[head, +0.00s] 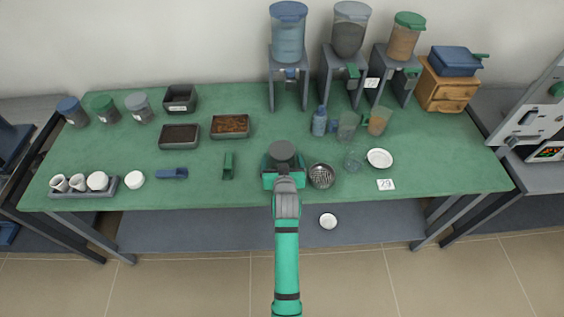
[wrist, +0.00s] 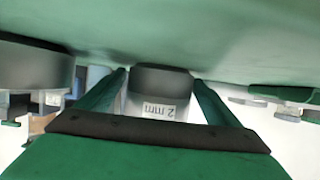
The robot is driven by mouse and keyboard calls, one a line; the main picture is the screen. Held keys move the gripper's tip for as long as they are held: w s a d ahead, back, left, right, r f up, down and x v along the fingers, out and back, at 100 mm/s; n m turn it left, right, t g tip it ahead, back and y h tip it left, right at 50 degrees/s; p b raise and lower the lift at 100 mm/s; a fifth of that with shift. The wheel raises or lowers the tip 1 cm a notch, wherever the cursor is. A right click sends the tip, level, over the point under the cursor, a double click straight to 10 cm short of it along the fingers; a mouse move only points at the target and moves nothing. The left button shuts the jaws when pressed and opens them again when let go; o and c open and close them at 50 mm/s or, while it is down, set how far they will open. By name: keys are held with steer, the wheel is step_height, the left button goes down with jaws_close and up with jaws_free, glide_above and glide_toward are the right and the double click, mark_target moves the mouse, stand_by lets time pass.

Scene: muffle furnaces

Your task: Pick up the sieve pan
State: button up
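A round dark grey-topped vessel (head: 283,151) stands straight beyond my gripper (head: 283,166) in the head view; I take it as the sieve pan. In the wrist view, a vessel with a dark band and a pale wall labelled "2 mm" (wrist: 160,108) lies between the fingers of my gripper (wrist: 159,76). The green fingers flank it closely on both sides. Whether they press on it, or stand just clear, I cannot tell. A metal perforated round dish (head: 321,176) stands just right of my gripper.
The green table (head: 120,150) holds trays (head: 179,137) at left and a green-handled tool (head: 228,165) left of my gripper. Jugs (head: 347,126), a bottle (head: 319,121) and a white dish (head: 379,158) are at right. Dispensers (head: 289,35) line the back. The table's left-centre front is partly clear.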

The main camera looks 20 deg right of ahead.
mark_target(291, 157)
steer(key=c, duration=1.2)
steer(key=shift+o, duration=0.2)
steer(key=shift+w+r, duration=0.1)
steer(key=shift+a+r, duration=0.1)
steer(key=shift+r, duration=0.4)
steer(key=s+r, duration=0.1)
steer(key=r, duration=0.1)
steer(key=s+d+r, duration=0.1)
steer(key=s+r, duration=0.2)
steer(key=r, duration=0.2)
steer(key=shift+s+d, duration=0.15)
steer(key=shift+d, duration=0.25)
steer(key=s+d+r, duration=0.2)
steer(key=s+r, duration=0.3)
steer(key=s, duration=0.4)
steer(key=shift+s+d, duration=0.15)
steer(key=shift+d, duration=0.2)
